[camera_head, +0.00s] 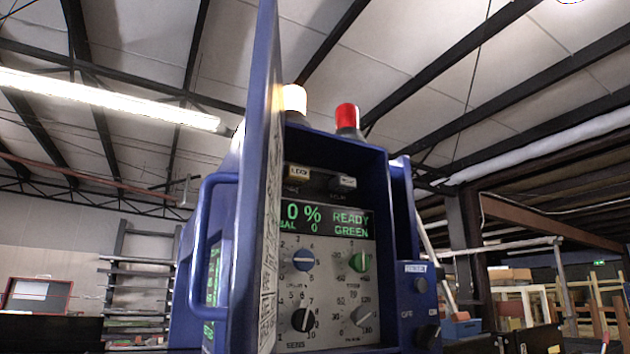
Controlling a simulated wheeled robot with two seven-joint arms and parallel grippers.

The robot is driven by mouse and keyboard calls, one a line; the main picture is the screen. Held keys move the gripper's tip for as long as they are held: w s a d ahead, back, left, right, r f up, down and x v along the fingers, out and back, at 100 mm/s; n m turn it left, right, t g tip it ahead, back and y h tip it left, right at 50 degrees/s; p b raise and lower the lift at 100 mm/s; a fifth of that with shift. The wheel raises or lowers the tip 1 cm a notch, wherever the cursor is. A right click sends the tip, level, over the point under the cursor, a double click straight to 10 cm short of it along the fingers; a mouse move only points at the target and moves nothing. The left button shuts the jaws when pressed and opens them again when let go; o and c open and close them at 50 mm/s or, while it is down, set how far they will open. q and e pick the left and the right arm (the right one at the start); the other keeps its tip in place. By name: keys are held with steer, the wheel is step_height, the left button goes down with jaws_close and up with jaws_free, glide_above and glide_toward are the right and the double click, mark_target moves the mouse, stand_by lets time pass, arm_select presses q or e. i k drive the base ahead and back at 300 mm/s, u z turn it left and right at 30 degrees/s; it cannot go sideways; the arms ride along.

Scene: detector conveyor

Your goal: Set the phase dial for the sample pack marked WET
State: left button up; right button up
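The blue detector control box (385,200) stands in the middle with its door (255,180) swung open at the left. Its panel carries a blue knob (303,260), a green knob (359,262), a black knob (304,320) labelled SENS and a grey knob (361,316) at lower right. The small label under the grey knob seems to read PHASE, but its setting is too small to read surely. The display (325,220) shows "0%", "READY" and "GREEN", partly cut by the door. No sample pack marked WET is seen. Neither gripper is in view.
A lock switch (299,171) and another switch (342,182) sit above the display. A white lamp (294,98) and a red lamp (346,117) top the box. A door handle (205,245) sticks out left. More controls (420,285) are on the right side.

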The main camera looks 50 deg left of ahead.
mark_target(361, 317)
steer(key=i, duration=1)
steer(key=u, duration=3.1)
